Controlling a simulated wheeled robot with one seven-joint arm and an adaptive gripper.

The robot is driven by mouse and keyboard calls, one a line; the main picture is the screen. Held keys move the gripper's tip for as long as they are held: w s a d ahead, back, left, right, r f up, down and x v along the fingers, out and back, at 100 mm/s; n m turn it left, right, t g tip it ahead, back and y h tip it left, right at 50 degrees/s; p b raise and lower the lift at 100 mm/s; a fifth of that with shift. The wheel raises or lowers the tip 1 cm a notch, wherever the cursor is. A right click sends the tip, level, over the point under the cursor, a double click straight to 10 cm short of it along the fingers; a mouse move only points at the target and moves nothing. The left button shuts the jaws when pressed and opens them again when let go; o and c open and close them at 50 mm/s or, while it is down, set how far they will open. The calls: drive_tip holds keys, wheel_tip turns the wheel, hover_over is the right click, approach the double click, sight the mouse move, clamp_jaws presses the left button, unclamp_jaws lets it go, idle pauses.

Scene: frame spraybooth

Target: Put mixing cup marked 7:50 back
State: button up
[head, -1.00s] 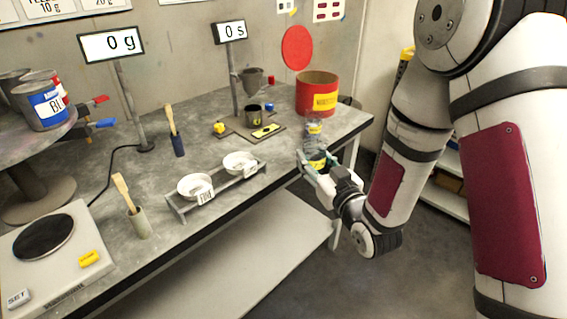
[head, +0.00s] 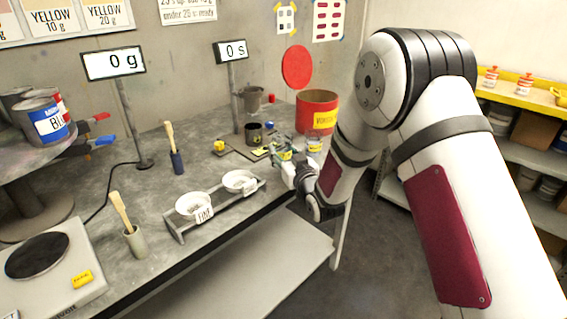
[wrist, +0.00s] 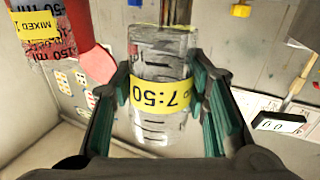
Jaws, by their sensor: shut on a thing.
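The mixing cup marked 7:50 (wrist: 158,122) is clear, with graduation lines and a yellow label. In the wrist view it sits between my gripper's green-padded fingers (wrist: 164,100), which are shut on it. The wrist picture shows the label upside down. In the head view my gripper (head: 286,160) is over the right part of the bench, near its front edge, and largely hides the cup. Whether the cup touches the bench cannot be told. Another clear cup with a yellow label (head: 314,144) stands just right of my gripper; in the wrist view its label (wrist: 35,27) begins "MIXED".
A red bucket (head: 317,103) stands behind the clear cup. A dark cup (head: 253,133), a yellow block (head: 219,146) and a funnel stand (head: 236,100) are left of my gripper. A rack with two white bowls (head: 176,228) stands at the front.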

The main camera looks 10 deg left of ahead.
drive_tip(key=shift+f, duration=1.7)
drive_tip(key=shift+f, duration=0.15)
drive_tip(key=o, duration=1.2)
drive_tip(key=shift+s+d, duration=0.2)
drive_tip(key=shift+s, duration=0.05)
drive_tip(key=v, duration=1.1)
drive_tip(key=shift+s, duration=0.2)
drive_tip(key=shift+r, duration=0.2)
